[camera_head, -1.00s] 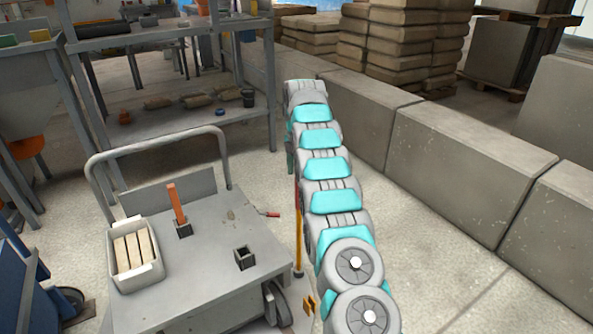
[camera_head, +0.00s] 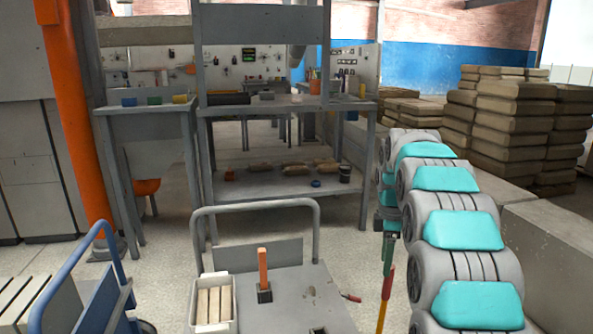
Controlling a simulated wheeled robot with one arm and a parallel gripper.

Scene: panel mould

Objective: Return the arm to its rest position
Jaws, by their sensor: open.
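My arm, a chain of grey and teal segments, rises along the right side of the head view and bends over at its top. My gripper (camera_head: 388,222) hangs at the arm's far end, small and partly hidden by the arm. It is open, and I see nothing held in it. A thin red and yellow rod (camera_head: 385,290) shows just below it; I cannot tell whether they touch.
A grey cart (camera_head: 295,290) with a white bin (camera_head: 213,304) of pale bars and an orange upright bar (camera_head: 262,268) stands ahead. Behind it is a workbench (camera_head: 285,185). Sack stacks (camera_head: 515,125) and a concrete wall (camera_head: 548,225) lie right.

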